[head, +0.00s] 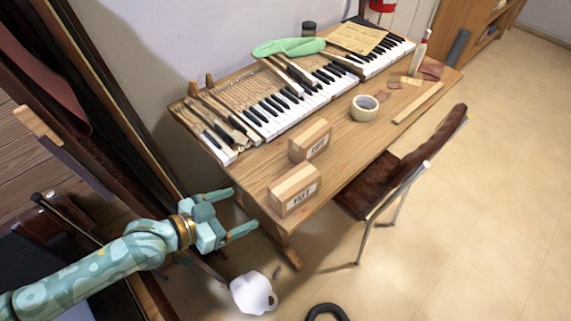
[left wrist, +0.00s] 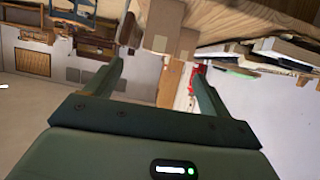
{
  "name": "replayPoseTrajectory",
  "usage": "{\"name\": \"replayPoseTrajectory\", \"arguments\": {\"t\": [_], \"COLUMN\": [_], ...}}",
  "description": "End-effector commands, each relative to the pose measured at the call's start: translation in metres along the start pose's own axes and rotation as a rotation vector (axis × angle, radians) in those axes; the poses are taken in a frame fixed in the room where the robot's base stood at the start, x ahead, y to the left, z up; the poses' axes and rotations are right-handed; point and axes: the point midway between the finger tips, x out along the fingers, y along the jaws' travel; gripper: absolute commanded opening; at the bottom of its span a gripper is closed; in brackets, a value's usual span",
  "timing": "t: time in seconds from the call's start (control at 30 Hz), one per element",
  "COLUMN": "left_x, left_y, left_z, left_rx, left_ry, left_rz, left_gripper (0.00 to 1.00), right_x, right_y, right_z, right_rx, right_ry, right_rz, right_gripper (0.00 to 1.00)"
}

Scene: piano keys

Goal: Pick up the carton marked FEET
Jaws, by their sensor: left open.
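The front carton (head: 294,187) is a light brown box on the near left end of the wooden table; its small label appears to read FEET. A second, similar carton (head: 309,140) stands just behind it, its label too small to read surely. My left gripper (head: 243,209) is open and empty, off the table's left end, left of the front carton and apart from it. In the left wrist view the open fingers (left wrist: 157,68) show, with brown box shapes (left wrist: 162,22) beyond them; I cannot tell which carton is which there. My right gripper is not in view.
Piano keys (head: 262,117) run along the table's back. A dark brown chair (head: 400,170) stands at the front edge. A white object (head: 253,293) is below the gripper.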

Motion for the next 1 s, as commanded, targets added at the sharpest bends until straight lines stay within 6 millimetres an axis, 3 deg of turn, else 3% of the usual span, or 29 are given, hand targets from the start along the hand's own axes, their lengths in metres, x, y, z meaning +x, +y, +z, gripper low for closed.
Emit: {"name": "replayPoseTrajectory", "arguments": {"t": [0.17,0.4,0.53,0.77,1.0], "left_x": [0.010,0.068,0.095,0.115,0.153], "left_y": [0.000,0.001,0.001,0.002,0.007], "left_z": [0.001,0.002,0.003,0.002,0.009], "left_rx": [-0.001,-0.003,-0.003,-0.001,-0.003], "left_ry": [0.001,0.004,0.001,0.000,0.000], "left_rz": [0.001,0.001,0.001,0.001,0.001], "left_gripper": [0.82,0.82,0.82,0.82,0.82], "right_x": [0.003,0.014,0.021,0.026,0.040], "right_y": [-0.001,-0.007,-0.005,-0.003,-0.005], "right_z": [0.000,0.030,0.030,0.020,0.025], "right_rx": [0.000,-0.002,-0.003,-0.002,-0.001], "right_ry": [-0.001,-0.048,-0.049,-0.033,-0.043], "right_rz": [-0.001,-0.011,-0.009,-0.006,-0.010], "right_gripper": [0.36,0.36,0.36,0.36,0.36]}}
